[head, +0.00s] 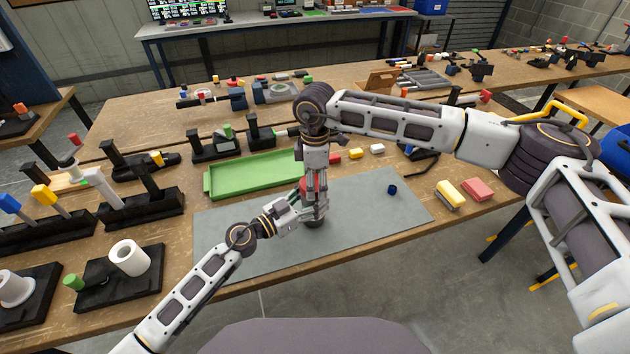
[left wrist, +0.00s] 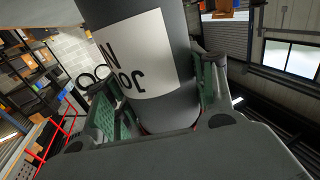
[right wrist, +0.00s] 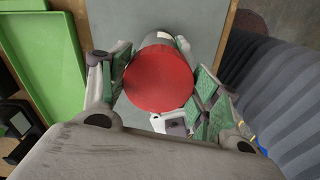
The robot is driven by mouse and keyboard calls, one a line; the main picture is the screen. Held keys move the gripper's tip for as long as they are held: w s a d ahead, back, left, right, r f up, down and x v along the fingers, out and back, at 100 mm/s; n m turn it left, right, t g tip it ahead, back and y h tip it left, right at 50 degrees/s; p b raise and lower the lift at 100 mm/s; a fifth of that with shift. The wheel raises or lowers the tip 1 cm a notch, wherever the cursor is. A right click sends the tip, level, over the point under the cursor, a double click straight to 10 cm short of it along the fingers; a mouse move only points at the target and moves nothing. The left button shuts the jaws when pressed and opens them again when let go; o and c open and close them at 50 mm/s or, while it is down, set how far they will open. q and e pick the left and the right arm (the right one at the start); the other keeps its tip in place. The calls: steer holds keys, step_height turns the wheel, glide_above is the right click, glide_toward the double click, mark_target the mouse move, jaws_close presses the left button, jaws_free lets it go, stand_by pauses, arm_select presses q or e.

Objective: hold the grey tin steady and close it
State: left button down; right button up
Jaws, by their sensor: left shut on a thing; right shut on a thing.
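The grey tin (head: 314,223) stands on the grey mat, mostly hidden by my grippers in the head view. In the left wrist view the dark grey tin (left wrist: 178,55) with a white label fills the space between the fingers. My left gripper (head: 300,210) is shut on its side. The round red lid (right wrist: 160,80) lies between the fingers of my right gripper (right wrist: 160,88), which points down over the tin and is shut on the lid. Part of the tin shows beyond the lid's edge. I cannot tell whether the lid is seated or just above the rim.
A green tray (head: 255,176) lies behind the mat (head: 370,215). A small dark blue cube (head: 392,189) sits on the mat's right part. A yellow block (head: 450,194) and a pink block (head: 479,189) lie to the right. Black racks and white rolls (head: 130,257) stand at left.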

steer(key=shift+m, duration=1.2)
steer(key=shift+r, duration=0.1)
steer(key=o, duration=0.8)
steer(key=shift+o, duration=0.2)
steer(key=shift+r, duration=2.2)
steer(key=shift+f, duration=0.1)
steer(key=shift+c, duration=0.4)
